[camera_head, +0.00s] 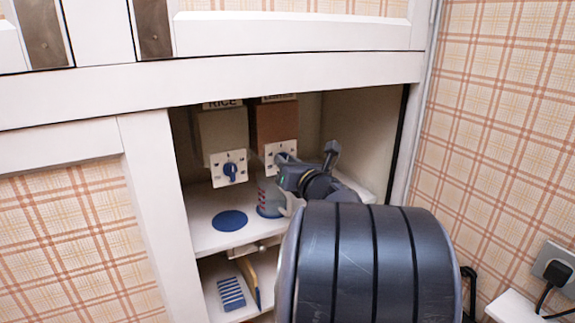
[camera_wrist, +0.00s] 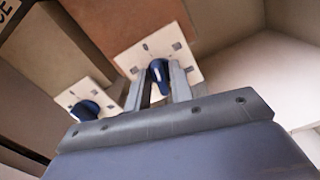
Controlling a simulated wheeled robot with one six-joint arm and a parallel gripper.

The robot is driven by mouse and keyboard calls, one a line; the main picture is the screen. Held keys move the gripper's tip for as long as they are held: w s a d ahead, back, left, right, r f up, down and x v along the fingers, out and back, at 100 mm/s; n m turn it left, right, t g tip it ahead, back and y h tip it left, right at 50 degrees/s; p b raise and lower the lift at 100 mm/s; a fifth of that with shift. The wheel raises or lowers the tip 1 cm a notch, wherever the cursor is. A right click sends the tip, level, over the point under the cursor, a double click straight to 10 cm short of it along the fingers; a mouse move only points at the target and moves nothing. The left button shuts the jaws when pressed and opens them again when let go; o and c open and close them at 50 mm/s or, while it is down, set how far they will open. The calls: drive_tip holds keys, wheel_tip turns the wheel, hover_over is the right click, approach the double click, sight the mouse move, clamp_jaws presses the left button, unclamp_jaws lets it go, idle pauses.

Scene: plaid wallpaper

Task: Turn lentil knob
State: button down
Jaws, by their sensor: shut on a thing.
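The lentil knob (camera_wrist: 157,70) is a dark blue dial on a white square plate (camera_wrist: 178,38) with small marks. It is on the front of the reddish-brown dispenser (camera_head: 276,124), the right one of two in the cabinet; its label is too small to read fully. My gripper (camera_wrist: 161,78) is shut on the knob, one finger on each side of it. In the head view, my gripper partly hides the knob and its plate.
The rice dispenser (camera_head: 223,132) with its own blue knob (camera_head: 230,171) stands just left. A clear cup with red marks (camera_head: 266,196) is below the lentil dispenser. A blue disc (camera_head: 230,220) lies on the white shelf. The cabinet wall is close on the right.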

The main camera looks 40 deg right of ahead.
drive_tip(key=m, duration=0.5)
drive_tip(key=shift+d, duration=0.1)
drive_tip(key=shift+f+m+p, duration=0.15)
drive_tip(key=shift+m+p, duration=0.15)
drive_tip(key=shift+m, duration=2.1)
drive_tip(key=c, duration=1.5)
unclamp_jaws()
drive_tip(key=shift+s, duration=0.1)
drive_tip(key=b+v, duration=0.1)
drive_tip(key=v, duration=0.9)
drive_tip(key=shift+s, duration=0.4)
drive_tip(key=shift+w, duration=0.15)
